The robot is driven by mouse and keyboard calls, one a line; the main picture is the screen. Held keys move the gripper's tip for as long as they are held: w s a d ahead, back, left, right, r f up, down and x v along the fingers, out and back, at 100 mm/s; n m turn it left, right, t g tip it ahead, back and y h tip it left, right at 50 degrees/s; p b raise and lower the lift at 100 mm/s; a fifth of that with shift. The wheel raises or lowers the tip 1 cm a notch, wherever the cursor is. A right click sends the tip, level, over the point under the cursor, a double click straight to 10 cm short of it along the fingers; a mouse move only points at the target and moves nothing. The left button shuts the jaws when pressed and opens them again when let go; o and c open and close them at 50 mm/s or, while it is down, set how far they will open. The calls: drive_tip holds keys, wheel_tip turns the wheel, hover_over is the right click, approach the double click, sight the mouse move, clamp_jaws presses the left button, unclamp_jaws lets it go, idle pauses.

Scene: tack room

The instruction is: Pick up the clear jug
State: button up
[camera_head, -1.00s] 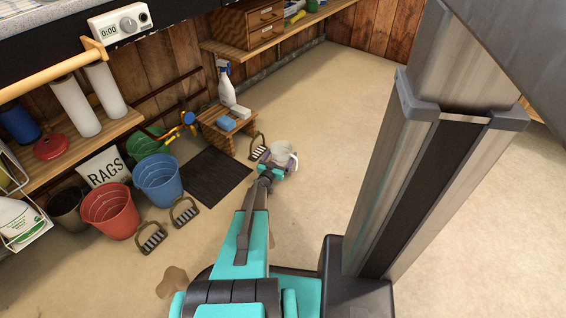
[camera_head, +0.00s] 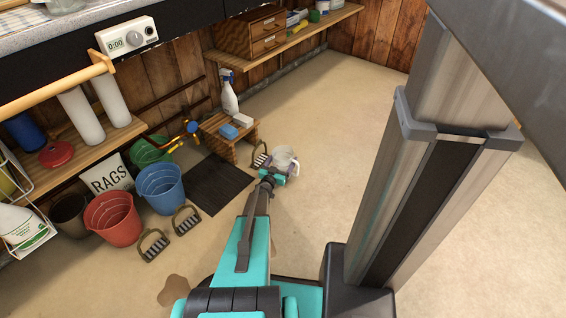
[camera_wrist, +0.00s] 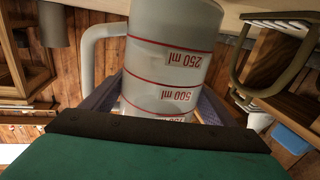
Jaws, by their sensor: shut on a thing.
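The clear jug (camera_wrist: 170,65) fills the middle of the wrist view, with red lines and "250 ml" and "500 ml" marks that read upside down. Its handle (camera_wrist: 90,55) is on the left there. In the head view the jug (camera_head: 284,158) is small, at the end of my arm, beyond the wrist. My gripper (camera_wrist: 155,100) is shut on the jug, one finger on each side of its body. In the head view my gripper (camera_head: 272,174) is partly hidden. Whether the jug touches the floor cannot be told.
A stirrup (camera_head: 260,158) lies just left of the jug, near a small wooden stool (camera_head: 228,138) with a spray bottle (camera_head: 229,95). A black mat (camera_head: 220,186), a blue bucket (camera_head: 161,187) and a red bucket (camera_head: 113,217) are further left. The floor on the right is open.

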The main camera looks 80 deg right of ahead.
drive_tip(key=s+a+r+p, duration=0.1)
drive_tip(key=s+a+p, duration=0.1)
drive_tip(key=a, duration=0.5)
drive_tip(key=s+a+r+p, duration=0.1)
drive_tip(key=s+a, duration=0.3)
drive_tip(key=a, duration=0.4)
drive_tip(key=shift+r+p, duration=0.25)
drive_tip(key=shift+p, duration=0.15)
drive_tip(key=shift+d, duration=0.1)
